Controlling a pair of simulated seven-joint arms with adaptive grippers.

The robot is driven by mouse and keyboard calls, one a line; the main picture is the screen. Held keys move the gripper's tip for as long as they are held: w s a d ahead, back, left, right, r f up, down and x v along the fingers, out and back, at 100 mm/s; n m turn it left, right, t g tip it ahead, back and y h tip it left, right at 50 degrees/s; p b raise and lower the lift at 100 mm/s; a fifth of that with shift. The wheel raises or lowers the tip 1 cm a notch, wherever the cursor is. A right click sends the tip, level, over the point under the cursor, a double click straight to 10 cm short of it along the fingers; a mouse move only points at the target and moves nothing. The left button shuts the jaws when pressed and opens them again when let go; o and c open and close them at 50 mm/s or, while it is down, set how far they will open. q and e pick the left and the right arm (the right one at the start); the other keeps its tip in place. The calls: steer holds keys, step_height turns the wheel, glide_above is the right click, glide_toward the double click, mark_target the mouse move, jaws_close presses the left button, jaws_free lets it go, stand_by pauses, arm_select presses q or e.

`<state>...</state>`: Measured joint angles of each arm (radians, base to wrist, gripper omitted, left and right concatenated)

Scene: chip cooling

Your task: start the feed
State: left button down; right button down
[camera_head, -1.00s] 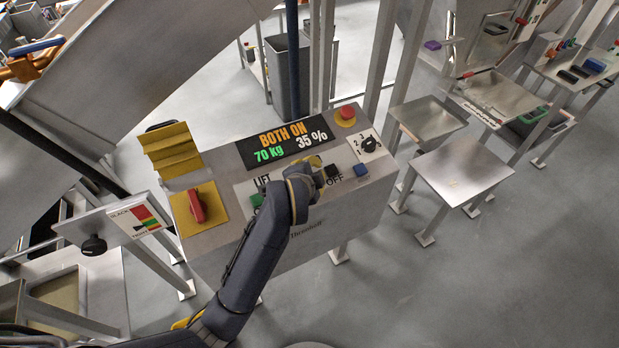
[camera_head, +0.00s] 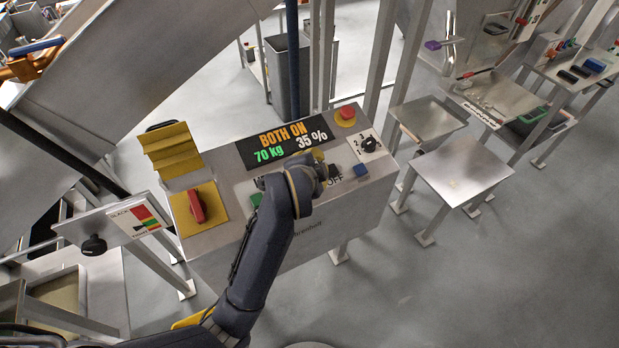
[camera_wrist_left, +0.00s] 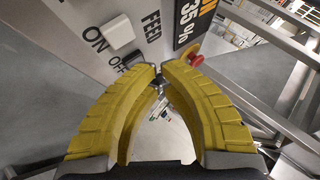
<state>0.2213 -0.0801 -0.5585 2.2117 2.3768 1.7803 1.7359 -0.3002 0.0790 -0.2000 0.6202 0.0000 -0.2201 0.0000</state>
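The control panel (camera_head: 225,232) stands in front of me. Its display (camera_head: 285,142) reads "BOTH ON", "70 kg" and "35 %". My left gripper (camera_wrist_left: 158,72) is over the panel's button area, its yellow fingertips close together with nothing seen between them. In the left wrist view, a white button (camera_wrist_left: 119,32) lies by the words "ON" and "FEED". A black button (camera_wrist_left: 127,60) lies just left of the fingertips; I cannot tell whether they touch it. In the head view my wrist hides part of the button row. My right gripper is not in view.
The panel also has a red rotary switch (camera_head: 196,206), a red stop button (camera_head: 347,112), a numbered dial (camera_head: 369,145), a blue button (camera_head: 360,170) and a green button (camera_head: 256,199). A yellow flap (camera_head: 172,151) stands at its back left. Metal tables (camera_head: 464,174) stand right.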

arm_select(q)
steer(key=shift+s+d+r, duration=0.1)
steer(key=shift+s+r, duration=0.05)
steer(key=shift+r, duration=0.35)
steer(key=shift+s+d+r, duration=0.1)
steer(key=shift+r, duration=0.4)
